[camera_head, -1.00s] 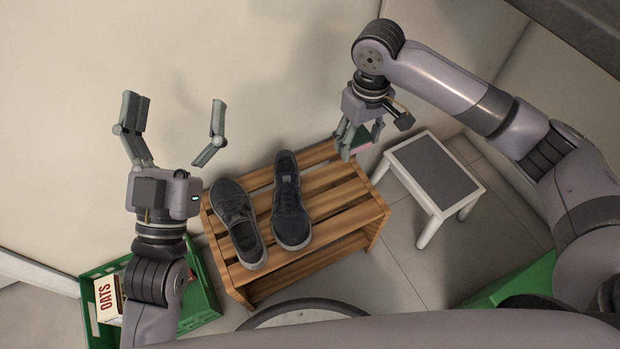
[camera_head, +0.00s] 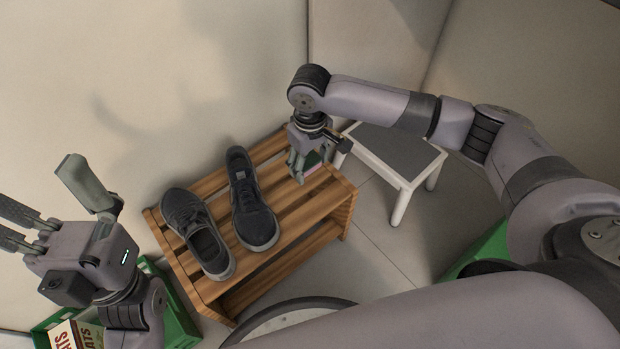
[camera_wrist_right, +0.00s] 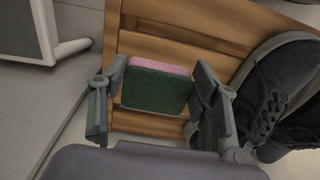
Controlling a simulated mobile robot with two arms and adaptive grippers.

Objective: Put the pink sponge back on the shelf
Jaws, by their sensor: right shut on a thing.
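The pink sponge (camera_wrist_right: 155,87) has a dark green scouring side and a pink side. It is between the fingers of my right gripper (camera_wrist_right: 158,92), which is shut on it. In the head view the right gripper (camera_head: 303,172) points down at the right end of the wooden slatted shelf (camera_head: 318,207), and a bit of the sponge (camera_head: 313,160) shows. I cannot tell whether the sponge touches the slats. The shelf also fills the upper part of the right wrist view (camera_wrist_right: 190,18). My left gripper (camera_head: 45,200) is open and empty at the left.
Two dark shoes (camera_head: 198,232) (camera_head: 250,200) stand on the shelf, left of the right gripper. A white stool with a grey top (camera_head: 395,150) is close to the shelf's right. A green crate (camera_head: 180,325) with an oats box (camera_head: 78,335) is at lower left.

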